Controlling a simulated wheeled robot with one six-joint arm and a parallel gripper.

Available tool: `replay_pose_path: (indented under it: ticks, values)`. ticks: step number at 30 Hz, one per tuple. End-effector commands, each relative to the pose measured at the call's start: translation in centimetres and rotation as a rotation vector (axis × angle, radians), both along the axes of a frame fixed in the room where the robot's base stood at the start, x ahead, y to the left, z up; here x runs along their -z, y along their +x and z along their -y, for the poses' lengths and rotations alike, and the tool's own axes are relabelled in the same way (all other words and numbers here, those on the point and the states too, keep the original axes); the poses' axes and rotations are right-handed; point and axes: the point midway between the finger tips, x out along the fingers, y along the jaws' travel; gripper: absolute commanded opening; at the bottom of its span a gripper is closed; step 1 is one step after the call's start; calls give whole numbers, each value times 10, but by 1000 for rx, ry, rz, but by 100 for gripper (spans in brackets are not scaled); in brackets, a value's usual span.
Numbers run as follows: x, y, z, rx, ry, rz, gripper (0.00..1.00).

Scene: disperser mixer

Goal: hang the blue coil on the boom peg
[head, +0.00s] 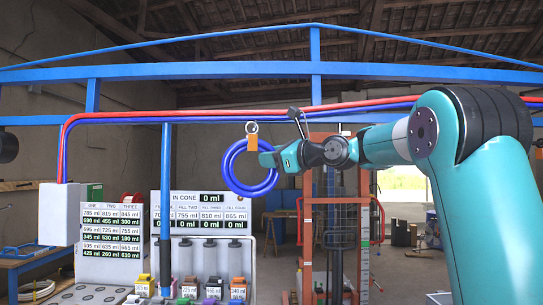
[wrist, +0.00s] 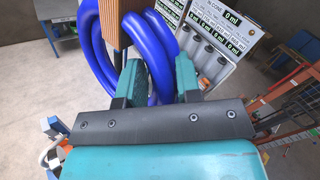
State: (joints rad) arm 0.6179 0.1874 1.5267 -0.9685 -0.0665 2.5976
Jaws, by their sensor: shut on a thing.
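The blue coil (head: 250,191) is a ring of thick blue tube, held in the air left of my arm in the head view. An orange-brown tag (head: 252,142) with a metal ring (head: 251,127) above it sits at the coil's top. My gripper (head: 268,158) is shut on the coil's right side. In the wrist view the coil (wrist: 88,40) hangs beyond my gripper (wrist: 159,82), with tube between the fingers; the tag (wrist: 112,22) crosses in front of it. I cannot make out a distinct boom peg; blue overhead beams (head: 220,70) cross the head view.
A blue post (head: 166,190) and a board of volume figures (head: 203,212) stand behind, left. An orange frame (head: 307,230) stands right of the coil. A grey box (head: 60,213) is at far left.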

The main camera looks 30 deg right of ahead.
Motion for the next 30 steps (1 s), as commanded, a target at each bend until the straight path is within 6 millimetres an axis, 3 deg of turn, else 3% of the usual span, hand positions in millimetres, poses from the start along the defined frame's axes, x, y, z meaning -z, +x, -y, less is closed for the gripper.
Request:
replay_pose_path:
  ticks: [30]
  values:
    - [5,43,29,0,0,6,0]
